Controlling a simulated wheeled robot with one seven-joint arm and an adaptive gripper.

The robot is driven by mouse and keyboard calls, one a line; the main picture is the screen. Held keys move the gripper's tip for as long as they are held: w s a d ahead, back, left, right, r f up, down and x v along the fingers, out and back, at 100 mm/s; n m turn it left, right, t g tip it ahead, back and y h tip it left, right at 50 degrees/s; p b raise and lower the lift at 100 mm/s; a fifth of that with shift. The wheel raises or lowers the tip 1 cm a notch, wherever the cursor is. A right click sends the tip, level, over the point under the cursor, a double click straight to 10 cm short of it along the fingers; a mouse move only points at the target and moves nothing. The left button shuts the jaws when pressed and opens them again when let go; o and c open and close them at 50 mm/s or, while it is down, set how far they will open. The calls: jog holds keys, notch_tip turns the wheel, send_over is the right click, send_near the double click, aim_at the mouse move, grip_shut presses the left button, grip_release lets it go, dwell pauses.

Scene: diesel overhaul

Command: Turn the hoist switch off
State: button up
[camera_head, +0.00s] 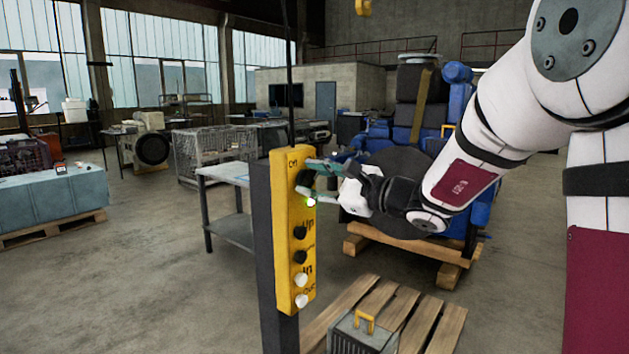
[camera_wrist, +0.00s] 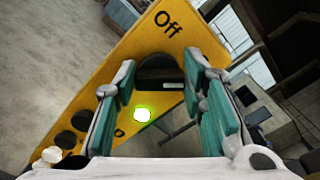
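The hoist control box (camera_head: 284,230) is a yellow panel on a dark post, and it also shows in the wrist view (camera_wrist: 90,75) with the word "Off" near its top. A black rotary switch (camera_wrist: 160,72) with a pale mark on its right side sits below that word. A lit green lamp (camera_wrist: 142,114) is beside it and also shows in the head view (camera_head: 311,202). My gripper (camera_head: 312,178) is at the switch, with teal-padded fingers on either side of it in the wrist view (camera_wrist: 160,88). Whether the pads press on the switch is not clear.
Black and white buttons (camera_head: 300,257) run down the panel below the lamp. A metal-sided box with a yellow handle (camera_head: 362,333) stands on a wooden pallet (camera_head: 405,318) by the post. A table (camera_head: 228,174) is behind it, and a blue engine (camera_head: 378,135) stands beyond my arm.

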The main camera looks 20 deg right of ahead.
jog(key=c, duration=0.3)
jog(key=shift+c, duration=0.2)
jog(key=shift+f+b, duration=0.1)
jog(key=shift+b, duration=0.25)
jog(key=n+b, duration=0.1)
jog(key=b, duration=0.1)
jog(key=n+b, duration=0.2)
jog(key=b, duration=0.1)
jog(key=shift+w+a+f, duration=0.1)
jog(key=shift+w+f, duration=0.05)
jog(key=shift+f, duration=0.1)
jog(key=n+b, duration=0.2)
jog(key=b, duration=0.2)
jog(key=n+b, duration=0.2)
jog(key=b, duration=0.2)
jog(key=n+b, duration=0.2)
jog(key=b, duration=0.3)
jog(key=shift+f+n, duration=0.25)
jog(key=shift+n, duration=0.05)
jog(key=n+b, duration=0.4)
jog(key=b, duration=0.5)
jog(key=shift+f+n+b, duration=0.15)
jog(key=shift+n+b, duration=0.25)
jog(key=n+b, duration=0.3)
jog(key=b, duration=0.2)
jog(key=shift+n+b, duration=0.3)
